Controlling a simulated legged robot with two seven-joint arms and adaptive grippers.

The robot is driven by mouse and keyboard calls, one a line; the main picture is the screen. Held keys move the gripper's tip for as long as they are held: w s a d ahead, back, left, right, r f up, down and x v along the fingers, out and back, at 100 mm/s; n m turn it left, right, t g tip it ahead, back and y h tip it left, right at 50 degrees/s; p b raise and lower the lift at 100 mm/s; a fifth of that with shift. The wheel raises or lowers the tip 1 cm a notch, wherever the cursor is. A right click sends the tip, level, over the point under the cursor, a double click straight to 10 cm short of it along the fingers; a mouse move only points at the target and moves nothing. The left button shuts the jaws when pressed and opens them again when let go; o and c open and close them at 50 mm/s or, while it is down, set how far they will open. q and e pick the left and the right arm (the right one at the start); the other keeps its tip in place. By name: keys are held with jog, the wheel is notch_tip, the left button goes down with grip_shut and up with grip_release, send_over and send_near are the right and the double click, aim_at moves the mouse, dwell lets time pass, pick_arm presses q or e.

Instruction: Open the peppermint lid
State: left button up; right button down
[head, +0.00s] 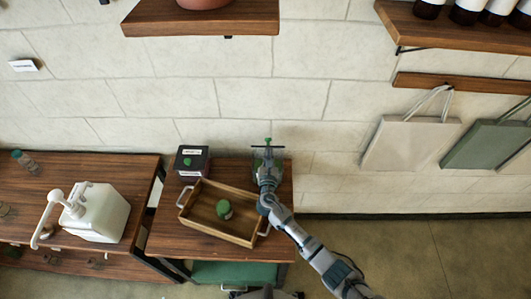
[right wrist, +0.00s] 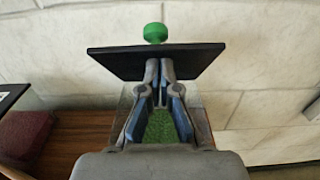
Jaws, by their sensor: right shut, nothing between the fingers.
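The peppermint container (right wrist: 200,112) is a clear box with green leaves (right wrist: 160,127) inside, at the back right of the small table. Its black lid (right wrist: 110,62) with a green knob (right wrist: 155,32) is tilted up, and leaves show below it. In the head view the lid (head: 283,147) looks nearly edge-on. My right gripper (right wrist: 160,68) is shut and empty, over the box, with its fingertips at the lid's lower face; exact contact is unclear. In the head view the right gripper (head: 267,157) partly hides the box. My left gripper is not in view.
A second labelled box (head: 192,163) with a dark lid and reddish contents stands left of it. A wooden tray (head: 190,217) with a green-topped item (head: 224,209) lies in front. A white pump bucket (head: 101,214) stands on the left table. A shelf (head: 202,24) hangs above.

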aim_at(269, 141)
jog(key=w+r+p, duration=0.1)
jog(key=p, duration=0.1)
jog(key=w+r+p, duration=0.1)
jog(key=p, duration=0.1)
jog(key=shift+a+g+p, duration=0.2)
jog(key=shift+g+p, duration=0.15)
jog(key=shift+g, duration=0.05)
jog(key=shift+w+d+r, duration=0.2)
jog(key=shift+w+r, duration=0.15)
jog(key=shift+w, duration=0.25)
jog(key=shift+w+r+p, duration=0.15)
jog(key=shift+w+p, duration=0.1)
jog(key=shift+p, duration=0.05)
jog(key=shift+w+a, duration=0.1)
jog(key=shift+a, duration=0.15)
